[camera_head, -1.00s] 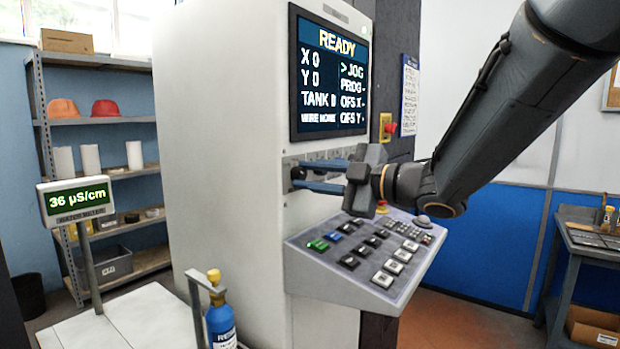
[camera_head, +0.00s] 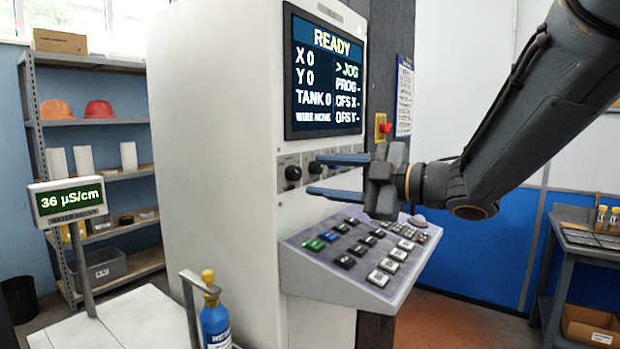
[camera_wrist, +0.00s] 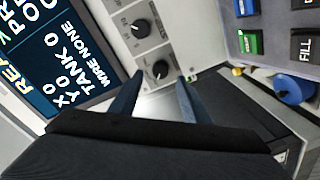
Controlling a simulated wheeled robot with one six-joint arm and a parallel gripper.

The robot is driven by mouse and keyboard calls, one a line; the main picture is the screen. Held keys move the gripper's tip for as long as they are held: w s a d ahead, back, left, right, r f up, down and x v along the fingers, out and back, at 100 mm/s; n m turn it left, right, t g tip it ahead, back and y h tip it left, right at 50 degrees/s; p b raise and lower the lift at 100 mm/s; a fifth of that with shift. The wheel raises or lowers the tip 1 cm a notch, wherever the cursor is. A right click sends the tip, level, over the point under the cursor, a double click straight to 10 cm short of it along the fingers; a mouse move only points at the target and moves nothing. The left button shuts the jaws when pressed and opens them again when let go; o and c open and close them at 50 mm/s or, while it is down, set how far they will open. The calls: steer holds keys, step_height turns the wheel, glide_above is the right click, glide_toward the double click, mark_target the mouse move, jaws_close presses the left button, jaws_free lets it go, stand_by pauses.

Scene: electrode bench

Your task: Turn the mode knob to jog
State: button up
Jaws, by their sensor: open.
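A row of black knobs sits on a grey strip below the machine's screen (camera_head: 325,75). The leftmost knob (camera_head: 293,173) is clear of my gripper (camera_head: 314,174). My gripper is open and empty, its two blue fingers pointing left at the strip, just right of that knob. In the wrist view the end knob (camera_wrist: 160,70) shows ahead, between and beyond the fingertips, and a second knob (camera_wrist: 140,28) shows above it. The knob labels are too small to read, so I cannot tell which is the mode knob. The screen shows READY, with a green "> JOG".
The sloping button panel (camera_head: 352,290) juts out below my gripper. A red stop button on a yellow box (camera_head: 382,127) is behind it. A blue bottle (camera_head: 215,325) stands at the front left, beside a meter (camera_head: 68,200) reading 36 µS/cm.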

steer(key=shift+v, duration=1.45)
